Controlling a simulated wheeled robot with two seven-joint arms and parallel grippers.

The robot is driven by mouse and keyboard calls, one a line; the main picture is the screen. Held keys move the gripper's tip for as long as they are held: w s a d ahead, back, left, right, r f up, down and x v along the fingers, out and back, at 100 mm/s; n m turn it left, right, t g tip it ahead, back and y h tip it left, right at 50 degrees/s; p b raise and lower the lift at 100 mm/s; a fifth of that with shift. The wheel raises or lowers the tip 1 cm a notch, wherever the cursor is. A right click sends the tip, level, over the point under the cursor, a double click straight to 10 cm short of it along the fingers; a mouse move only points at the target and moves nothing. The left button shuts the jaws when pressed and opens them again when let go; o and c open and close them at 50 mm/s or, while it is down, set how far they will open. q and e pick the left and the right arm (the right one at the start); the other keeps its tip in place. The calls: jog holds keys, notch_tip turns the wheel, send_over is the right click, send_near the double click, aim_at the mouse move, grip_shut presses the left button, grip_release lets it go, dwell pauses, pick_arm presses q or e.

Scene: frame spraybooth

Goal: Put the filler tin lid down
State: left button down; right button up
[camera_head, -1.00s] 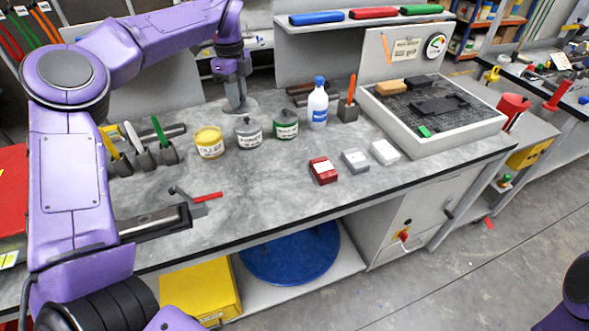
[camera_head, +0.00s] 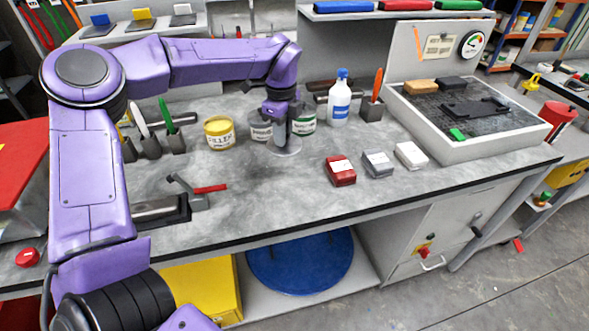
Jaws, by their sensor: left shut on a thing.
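My left gripper (camera_head: 279,140) points down at the middle of the bench, just in front of the tins. It is shut on a thin pale grey round lid (camera_head: 288,150). I cannot tell whether the lid touches the bench top or hangs just above it. The yellow filler tin (camera_head: 219,134) stands to the left, apart from the lid. A grey tin (camera_head: 260,128) and a green-labelled tin (camera_head: 304,121) stand behind the gripper and are partly hidden by it.
On the grey bench (camera_head: 255,200), a white bottle (camera_head: 339,100) stands behind right. Red (camera_head: 340,172), grey (camera_head: 378,164) and white (camera_head: 410,155) blocks lie to the right.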

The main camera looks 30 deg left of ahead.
aim_at(295, 153)
pick_arm(q)
jog(key=d+f, duration=0.1)
jog(key=f, duration=0.1)
jog(key=s+d+f+p, duration=0.1)
jog(key=d+f, duration=0.1)
jog(key=f, duration=0.1)
jog(key=d+f, duration=0.1)
jog(key=f, duration=0.2)
jog(key=shift+s+d+f, duration=0.15)
jog(key=shift+s+d, duration=0.2)
jog(key=shift+s, duration=0.05)
jog(key=shift+w+f, duration=0.1)
jog(key=shift+f, duration=0.35)
jog(key=shift+f, duration=0.2)
jog(key=c, duration=1)
grip_release()
jog(key=shift+r, duration=0.1)
jog(key=shift+r+p, duration=0.35)
notch_tip(295, 153, up, 10)
jog(key=shift+r+b, duration=0.2)
jog(key=shift+b, duration=0.8)
jog(key=shift+r, duration=0.65)
